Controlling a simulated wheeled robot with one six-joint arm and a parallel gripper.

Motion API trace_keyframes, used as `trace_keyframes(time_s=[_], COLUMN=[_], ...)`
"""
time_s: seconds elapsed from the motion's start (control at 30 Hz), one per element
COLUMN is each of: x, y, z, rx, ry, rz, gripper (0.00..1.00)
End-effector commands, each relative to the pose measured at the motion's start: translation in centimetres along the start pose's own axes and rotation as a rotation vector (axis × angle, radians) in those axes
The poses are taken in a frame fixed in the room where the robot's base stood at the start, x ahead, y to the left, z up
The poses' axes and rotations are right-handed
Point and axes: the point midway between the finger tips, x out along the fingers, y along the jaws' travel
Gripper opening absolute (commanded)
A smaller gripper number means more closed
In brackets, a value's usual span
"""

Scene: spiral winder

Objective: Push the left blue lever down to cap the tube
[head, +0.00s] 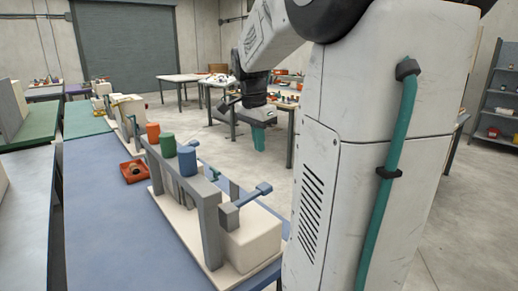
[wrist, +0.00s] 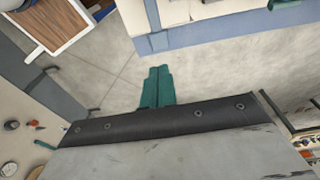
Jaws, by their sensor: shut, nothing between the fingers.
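The machine (head: 250,240) stands on a blue-topped table, with a grey frame and a cream block. A blue lever (head: 250,195) sticks out from a grey pivot block at its near end, its handle pointing right and slightly up. A smaller teal lever (head: 214,173) sits farther back. I cannot make out the tube or its cap. My gripper (head: 259,143) is beyond and above the lever, apart from the machine, with its teal fingers pointing down. In the wrist view the fingers (wrist: 157,87) are shut and empty above the bare floor.
Open floor lies right of the table. Other tables stand behind.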

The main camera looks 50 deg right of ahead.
Motion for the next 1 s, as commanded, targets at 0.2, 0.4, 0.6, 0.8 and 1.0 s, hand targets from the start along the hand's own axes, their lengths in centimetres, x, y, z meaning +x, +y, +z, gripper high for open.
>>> trace_keyframes(time_s=[0.2,0.4,0.6,0.8,1.0], x=[4.8,8.7,11.0,11.7,11.7], y=[0.1,0.0,0.0,0.0,0.0], z=[0.0,0.0,0.0,0.0,0.0], rx=[0.000,0.000,-0.001,-0.001,-0.001], ry=[-0.002,-0.002,-0.001,0.000,0.000], rz=[0.004,0.002,0.001,-0.001,-0.001], gripper=[0.00,0.00,0.00,0.00,0.00])
